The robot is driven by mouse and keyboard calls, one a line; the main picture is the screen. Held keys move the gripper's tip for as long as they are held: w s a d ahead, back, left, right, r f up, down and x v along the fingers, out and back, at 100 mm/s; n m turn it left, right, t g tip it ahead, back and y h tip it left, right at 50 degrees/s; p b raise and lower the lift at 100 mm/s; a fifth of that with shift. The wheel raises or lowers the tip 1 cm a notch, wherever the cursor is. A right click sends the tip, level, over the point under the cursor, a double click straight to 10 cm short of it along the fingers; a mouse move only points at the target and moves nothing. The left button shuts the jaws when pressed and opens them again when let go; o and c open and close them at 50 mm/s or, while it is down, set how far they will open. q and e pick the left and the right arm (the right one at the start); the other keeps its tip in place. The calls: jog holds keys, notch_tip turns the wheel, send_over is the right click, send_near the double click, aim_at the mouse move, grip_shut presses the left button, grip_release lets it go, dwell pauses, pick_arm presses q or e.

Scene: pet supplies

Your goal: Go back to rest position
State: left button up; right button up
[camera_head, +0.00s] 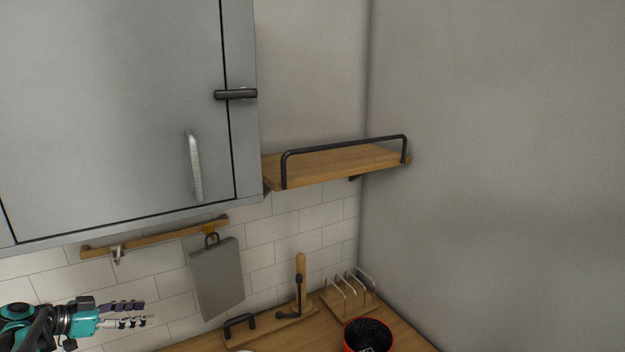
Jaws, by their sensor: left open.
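My left gripper (133,315) shows at the lower left, with a teal body and dark and pale fingers pointing right. It is open, and nothing shows between its fingers. It is in front of the tiled wall, below the grey cabinet. My right gripper is out of the picture.
A grey wall cabinet (100,110) with a closed door fills the upper left. A wooden shelf (335,165) with a black rail is empty. A grey board (217,278) hangs from a wooden rail (160,238). A red-rimmed dark bowl (368,337) and a wire rack (350,290) stand on the wooden counter (405,338).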

pick_arm(q)
jog(key=s+d+f+n+g+y+b, duration=0.2)
jog(key=s+d+f+b, duration=0.15)
jog(key=d, duration=0.65)
jog(key=s+d+f+n+g+y+b, duration=0.15)
jog(key=s+d, duration=0.25)
jog(key=d, duration=0.5)
jog(key=s+d+f+n+y+b, duration=0.2)
jog(key=s+d+f, duration=0.2)
jog(key=s+f, duration=0.2)
jog(key=s+d+f+n+t+y+b, duration=0.1)
jog(key=s+d+f+n+y+b, duration=0.1)
jog(key=s+f, duration=0.4)
jog(key=s+d+y+b, duration=0.1)
jog(key=s+d, duration=0.1)
jog(key=s, duration=0.2)
jog(key=shift+s+d+b, duration=0.15)
jog(key=shift+d+b, duration=0.2)
jog(key=shift+d, duration=0.05)
